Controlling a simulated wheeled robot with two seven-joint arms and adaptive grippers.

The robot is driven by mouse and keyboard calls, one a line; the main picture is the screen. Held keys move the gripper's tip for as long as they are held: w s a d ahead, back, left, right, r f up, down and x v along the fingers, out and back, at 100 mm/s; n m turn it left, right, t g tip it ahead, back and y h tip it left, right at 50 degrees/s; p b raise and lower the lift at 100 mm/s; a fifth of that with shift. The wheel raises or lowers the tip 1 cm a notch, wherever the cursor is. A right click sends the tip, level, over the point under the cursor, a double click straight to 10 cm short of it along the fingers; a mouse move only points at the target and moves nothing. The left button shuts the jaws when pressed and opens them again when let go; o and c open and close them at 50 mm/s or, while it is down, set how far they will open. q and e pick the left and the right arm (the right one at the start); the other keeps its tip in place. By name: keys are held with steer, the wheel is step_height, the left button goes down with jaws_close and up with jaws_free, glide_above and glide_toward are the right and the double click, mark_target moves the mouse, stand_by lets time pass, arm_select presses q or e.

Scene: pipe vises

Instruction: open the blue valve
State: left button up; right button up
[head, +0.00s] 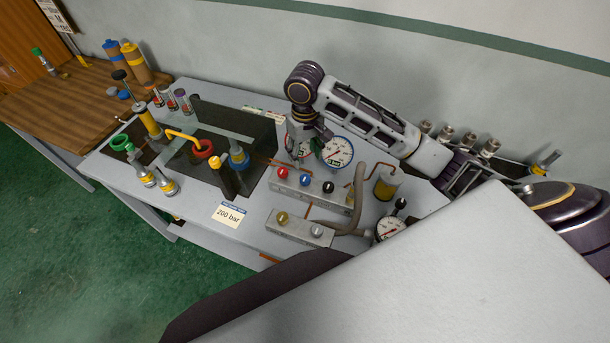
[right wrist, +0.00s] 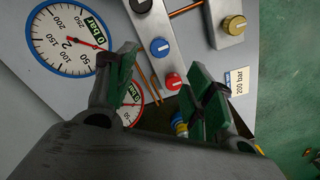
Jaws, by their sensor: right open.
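The blue valve knob (head: 306,180) sits in the middle of a grey block, between a red knob (head: 283,173) and a black knob (head: 328,187). In the right wrist view the blue knob (right wrist: 159,46) shows beyond the fingertips, with a white mark on its top, and the red knob (right wrist: 172,81) shows between the fingers. My right gripper (head: 307,142) is open and empty, behind and above the knob block near the gauges. Its two green-padded fingers (right wrist: 163,82) are spread wide in the right wrist view. My left gripper is not in view.
A blue-rimmed gauge (head: 337,151) and a red-rimmed gauge (right wrist: 130,104) stand close by the right gripper. A second block carries a brass knob (head: 282,218). A grey hose (head: 356,195) curves right of the blocks. A "200 bar" card (head: 228,214) lies in front.

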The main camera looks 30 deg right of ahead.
mark_target(305, 178)
step_height(305, 178, down, 11)
steer(key=shift+f+p, duration=0.15)
steer(key=shift+p, duration=0.4)
steer(key=shift+c, duration=0.3)
steer(key=c, duration=1)
